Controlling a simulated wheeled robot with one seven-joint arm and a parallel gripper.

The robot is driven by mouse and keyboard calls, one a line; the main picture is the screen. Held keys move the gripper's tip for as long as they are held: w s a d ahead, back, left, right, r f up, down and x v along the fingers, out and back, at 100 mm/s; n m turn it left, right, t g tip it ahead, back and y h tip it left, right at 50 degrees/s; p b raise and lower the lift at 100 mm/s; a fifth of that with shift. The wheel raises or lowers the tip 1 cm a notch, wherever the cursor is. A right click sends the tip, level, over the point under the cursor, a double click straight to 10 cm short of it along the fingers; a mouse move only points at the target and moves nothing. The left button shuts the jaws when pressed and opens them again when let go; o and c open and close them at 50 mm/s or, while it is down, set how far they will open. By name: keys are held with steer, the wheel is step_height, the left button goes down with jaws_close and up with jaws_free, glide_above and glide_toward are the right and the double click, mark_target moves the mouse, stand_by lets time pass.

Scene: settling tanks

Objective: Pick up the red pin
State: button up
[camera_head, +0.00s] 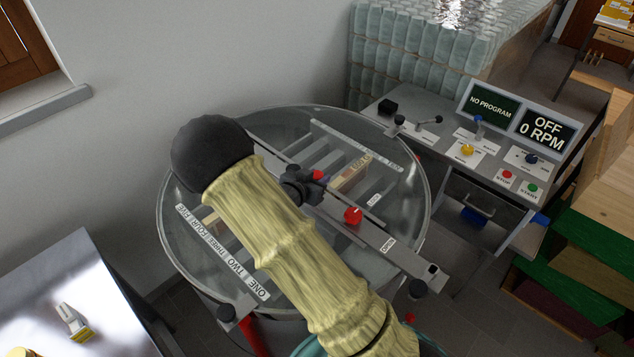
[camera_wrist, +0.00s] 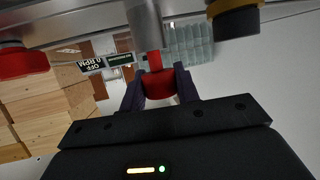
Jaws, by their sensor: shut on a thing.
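The red pin (camera_head: 318,174) is at the tip of my gripper (camera_head: 305,184), over the round tank with the clear lid (camera_head: 290,112). In the wrist view the pin's round red head (camera_wrist: 158,84) sits between the two dark fingers, which are shut on it. A thin red shank runs from the head up to a grey metal cylinder (camera_wrist: 145,25); I cannot tell whether it is still inside it. My arm hides part of the lid.
A red knob (camera_head: 353,215) sits on the bar across the lid, close to my gripper. A control desk (camera_head: 437,104) with buttons and screens reading "NO PROGRAM" and "OFF 0 RPM" stands at right. A metal table (camera_head: 75,270) is at lower left.

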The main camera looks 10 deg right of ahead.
mark_target(317, 174)
step_height(317, 174, up, 8)
steer(key=shift+r, duration=0.1)
stand_by(0.8)
